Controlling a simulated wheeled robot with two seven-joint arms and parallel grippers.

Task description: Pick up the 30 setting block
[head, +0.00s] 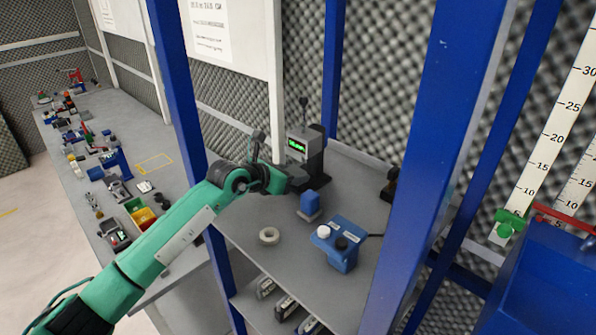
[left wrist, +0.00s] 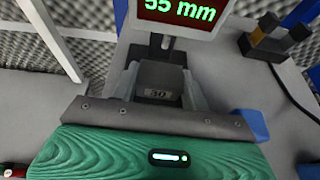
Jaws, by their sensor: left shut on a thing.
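The 30 setting block (left wrist: 160,78) is a dark grey block with a "30" label, seen in the left wrist view. My left gripper (left wrist: 160,85) is shut on it, with one finger on each side. In the head view my left gripper (head: 296,180) is at the front of the height gauge (head: 303,148), above the grey shelf. I cannot make out the block in that view. The gauge's display (left wrist: 178,12) reads 55 mm in the left wrist view. I cannot tell whether the block touches the gauge or its base. My right gripper is not in view.
A blue block-shaped item (head: 309,204), a blue box with knobs (head: 340,248) and a pale ring (head: 269,236) stand on the shelf (head: 240,222). Blue posts (head: 430,150) frame it. A long cluttered bench (head: 85,190) runs along the left.

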